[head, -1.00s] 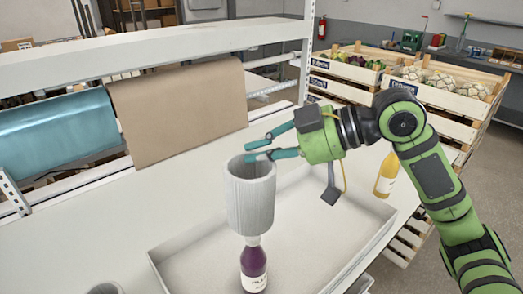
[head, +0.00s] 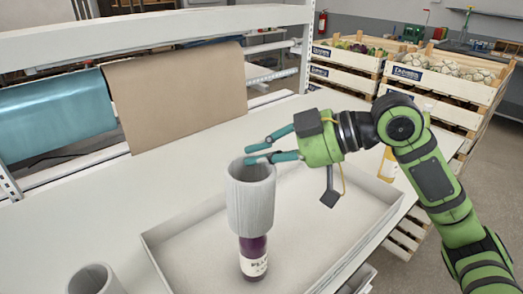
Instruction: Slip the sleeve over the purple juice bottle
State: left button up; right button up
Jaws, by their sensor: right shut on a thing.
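The grey ribbed sleeve (head: 250,205) is an upright open tube in the middle of the head view. My right gripper (head: 250,154) is shut on its upper rim. The purple juice bottle (head: 253,260) stands upright below it in the tray, with a white label. The sleeve's lower end is around the top of the bottle, so the cap and neck are hidden. The label and lower body show below the sleeve. My left gripper is not in view.
The shallow white tray (head: 160,262) surrounds the bottle, with free floor to its right. Another grey tube (head: 95,279) stands at the lower left. A yellow bottle (head: 388,166) is partly behind my right arm. Brown paper (head: 178,98) and a teal roll (head: 55,115) hang behind.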

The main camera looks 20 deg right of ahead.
aim_at(263, 170)
jog(key=shift+f+b, duration=1.05)
jog(key=shift+f, duration=0.65)
jog(key=shift+f+b, duration=3.95)
jog(key=shift+f, duration=1.55)
jog(key=o, duration=0.8)
jog(key=shift+c, duration=0.2)
jog(key=v, duration=1.2)
jog(key=shift+s+a+r, duration=0.1)
